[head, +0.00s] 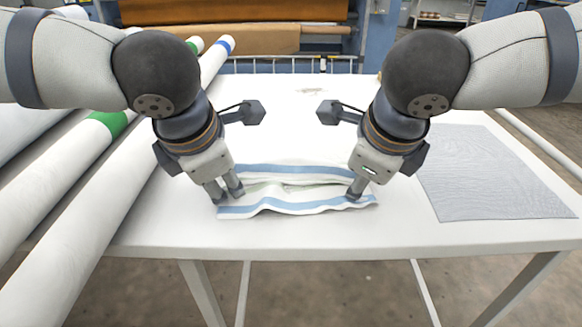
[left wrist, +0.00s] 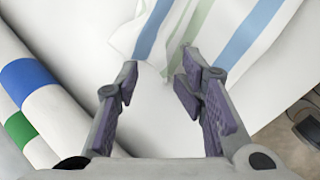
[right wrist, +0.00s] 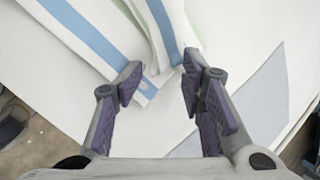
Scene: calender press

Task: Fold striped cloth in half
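The striped cloth (head: 290,170) is white with blue stripes and some green, and lies rumpled near the front of the white table. In the left wrist view the cloth's edge (left wrist: 205,30) lies by the fingertips. My right gripper (head: 356,192) is at the right end. In the right wrist view its fingers (right wrist: 162,78) are apart, with folded cloth (right wrist: 165,30) at and between the tips.
White rolls (head: 150,150) with green and blue bands lie along the left side. A grey mesh sheet (head: 490,175) lies on the table at right. The table (head: 190,230) is bare in front of the cloth. A wire rail (head: 290,64) stands behind.

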